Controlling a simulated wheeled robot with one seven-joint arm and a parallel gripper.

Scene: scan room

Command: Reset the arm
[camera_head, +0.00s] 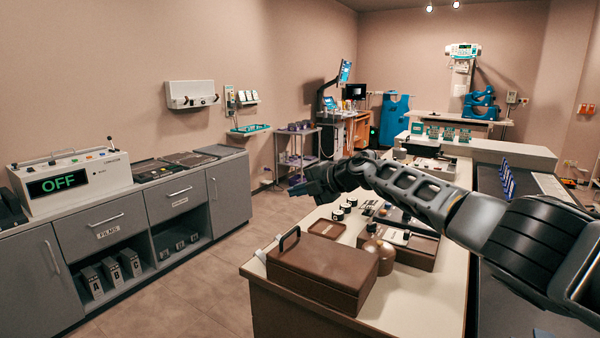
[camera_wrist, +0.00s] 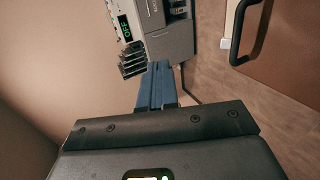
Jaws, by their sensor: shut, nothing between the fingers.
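My gripper (camera_head: 305,187) is at the end of my dark arm, which reaches in from the right over the brown-sided counter (camera_head: 437,284). The gripper points left, above the far left edge of the counter and the floor gap. In the wrist view its blue-grey fingers (camera_wrist: 156,86) are together, with nothing between them. The wrist view is turned on its side.
A brown case (camera_head: 325,272) with a black handle lies at the counter's near left corner. Small bottles and a brown box (camera_head: 410,255) stand behind it, under my arm. A grey cabinet (camera_head: 225,196) with an "OFF" device (camera_head: 70,178) lines the left wall. Floor between is clear.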

